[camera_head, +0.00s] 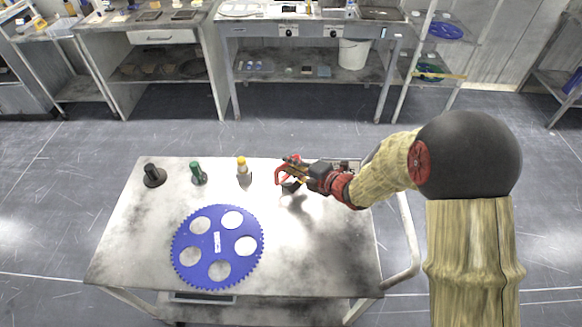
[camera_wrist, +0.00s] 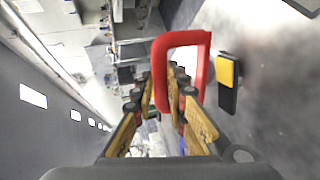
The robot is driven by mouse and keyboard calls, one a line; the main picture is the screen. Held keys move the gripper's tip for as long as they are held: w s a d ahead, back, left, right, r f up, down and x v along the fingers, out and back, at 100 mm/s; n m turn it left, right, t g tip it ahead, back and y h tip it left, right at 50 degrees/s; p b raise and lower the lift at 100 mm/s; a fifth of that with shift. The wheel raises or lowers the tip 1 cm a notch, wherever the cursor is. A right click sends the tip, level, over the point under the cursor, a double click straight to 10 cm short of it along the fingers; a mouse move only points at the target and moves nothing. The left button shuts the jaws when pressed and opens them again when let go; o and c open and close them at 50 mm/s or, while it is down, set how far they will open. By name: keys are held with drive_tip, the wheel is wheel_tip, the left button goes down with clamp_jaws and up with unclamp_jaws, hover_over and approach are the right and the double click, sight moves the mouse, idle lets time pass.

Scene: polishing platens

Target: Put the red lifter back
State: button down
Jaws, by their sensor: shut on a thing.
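The red lifter (camera_head: 281,174) shows as a red looped handle at the end of my arm, above the back right part of the table (camera_head: 318,240). My gripper (camera_head: 294,171) is shut on it. In the wrist view the red handle (camera_wrist: 182,38) rises between and past my gripper's fingers (camera_wrist: 162,82). A dark piece (camera_head: 291,186) shows just under the handle in the head view; I cannot tell whether it belongs to the lifter or touches the table.
Left along the table's back edge stand a yellow-topped bottle (camera_head: 242,167), a green-handled tool (camera_head: 198,173) and a black knob-like piece (camera_head: 153,175). A blue toothed disc (camera_head: 218,246) lies at the front left. The table's front right is clear. Benches stand behind.

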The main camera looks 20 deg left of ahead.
drive_tip(key=shift+w, duration=0.1)
drive_tip(key=shift+f, duration=0.2)
drive_tip(key=c, duration=1.9)
unclamp_jaws()
drive_tip(key=shift+o, duration=0.5)
